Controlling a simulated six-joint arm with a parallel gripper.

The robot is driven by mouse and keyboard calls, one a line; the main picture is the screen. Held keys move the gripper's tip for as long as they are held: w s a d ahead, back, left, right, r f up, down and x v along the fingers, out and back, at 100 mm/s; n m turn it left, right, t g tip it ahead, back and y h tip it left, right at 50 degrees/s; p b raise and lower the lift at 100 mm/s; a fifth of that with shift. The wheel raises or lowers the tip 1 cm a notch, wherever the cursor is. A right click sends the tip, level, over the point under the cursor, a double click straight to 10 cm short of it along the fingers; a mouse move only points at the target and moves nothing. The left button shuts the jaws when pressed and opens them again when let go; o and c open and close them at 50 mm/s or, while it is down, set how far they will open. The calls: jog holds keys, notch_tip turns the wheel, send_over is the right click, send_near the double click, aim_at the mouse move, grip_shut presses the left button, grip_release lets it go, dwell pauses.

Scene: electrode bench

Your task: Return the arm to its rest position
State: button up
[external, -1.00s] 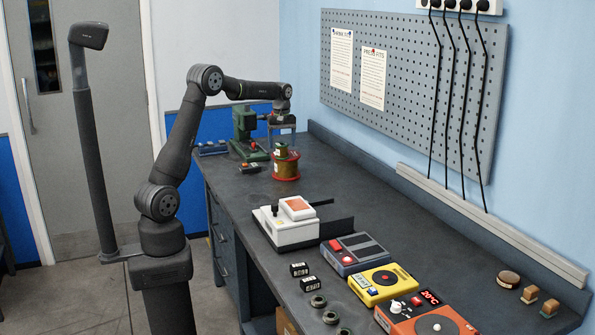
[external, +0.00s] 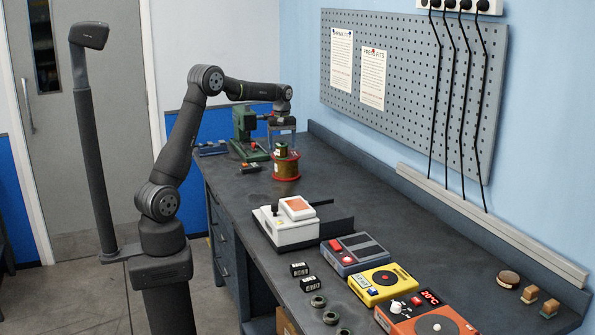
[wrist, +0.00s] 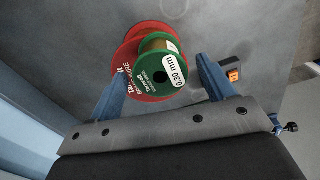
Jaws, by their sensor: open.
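A green spool (wrist: 163,62) labelled 0.30 mm and a red spool (wrist: 133,50) show beyond and between the fingers. In the external view the red-flanged spool (external: 286,170) stands on the bench with the smaller spool above it.
A green press (external: 246,130) stands close to my gripper's left. A white device (external: 287,229), a grey-blue box (external: 357,253), a yellow box (external: 384,284) and an orange hotplate (external: 420,316) line the bench (external: 390,217). A pegboard (external: 420,80) hangs on the wall.

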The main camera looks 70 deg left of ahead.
notch_tip(320, 180, up, 11)
notch_tip(320, 180, down, 12)
jog(key=shift+r, duration=0.1)
notch_tip(320, 180, up, 4)
jog(key=shift+f, duration=0.1)
jog(key=d+r, duration=0.7)
jog(key=d, duration=0.5)
jog(key=s+a+f, duration=0.7)
jog(key=s+a, duration=0.3)
jog(key=a, duration=0.1)
jog(key=s+a+f+n, duration=0.1)
jog(key=s+a+f, duration=0.7)
jog(key=s+a, duration=0.2)
jog(key=shift+a+f, duration=0.3)
jog(key=shift+a, duration=0.6)
jog(key=shift+s, duration=0.1)
jog(key=w+d+r, duration=1)
jog(key=w+d, duration=0.1)
jog(key=d, duration=0.2)
jog(key=shift+w+d, duration=0.3)
jog(key=shift+d, duration=0.1)
